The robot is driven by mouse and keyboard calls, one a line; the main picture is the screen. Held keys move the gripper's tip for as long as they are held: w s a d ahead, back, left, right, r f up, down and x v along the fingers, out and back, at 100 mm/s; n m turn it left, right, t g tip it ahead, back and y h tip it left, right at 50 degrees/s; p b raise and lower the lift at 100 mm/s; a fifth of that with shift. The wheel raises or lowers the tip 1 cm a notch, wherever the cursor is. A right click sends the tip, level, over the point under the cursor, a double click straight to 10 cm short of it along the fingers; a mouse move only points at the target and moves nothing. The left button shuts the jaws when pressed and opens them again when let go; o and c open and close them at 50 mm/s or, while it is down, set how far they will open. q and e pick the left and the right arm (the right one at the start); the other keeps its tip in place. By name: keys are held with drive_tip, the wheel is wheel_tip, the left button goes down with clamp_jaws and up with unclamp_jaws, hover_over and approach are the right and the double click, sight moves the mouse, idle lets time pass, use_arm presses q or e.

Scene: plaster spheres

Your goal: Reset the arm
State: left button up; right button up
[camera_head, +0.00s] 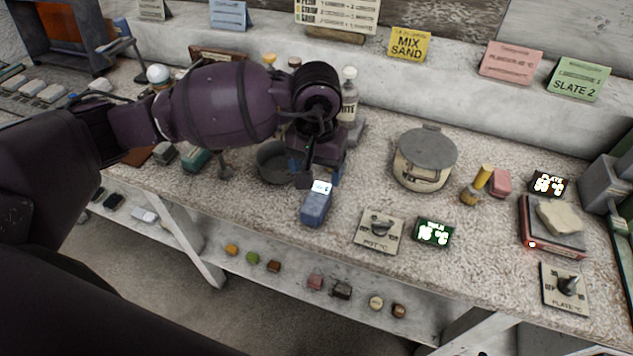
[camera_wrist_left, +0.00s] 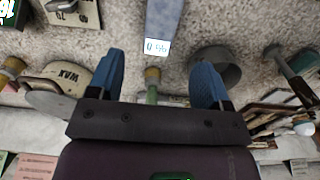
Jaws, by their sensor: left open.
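My left arm (camera_head: 215,103) is purple and black and reaches in from the left over the workbench in the head view. My left gripper (camera_head: 316,168) points down near the middle of the bench, beside a grey pot and a blue block-like device. In the left wrist view its two blue fingers (camera_wrist_left: 160,88) stand wide apart with nothing held between them. The blue device (camera_head: 316,207) with a small lit display lies just in front of the gripper; its display also shows in the wrist view (camera_wrist_left: 157,47). My right gripper is not in view.
A grey pot (camera_head: 274,163) stands close to the gripper. A lidded wax pot (camera_head: 421,165), a dial plate (camera_head: 379,231), a green display (camera_head: 433,232) and a hot plate (camera_head: 537,243) stand to the right. A white bottle (camera_head: 349,98) stands behind. A lower shelf (camera_head: 300,262) holds several small pieces.

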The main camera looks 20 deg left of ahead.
use_arm(q)
drive_tip(key=shift+r, duration=0.75)
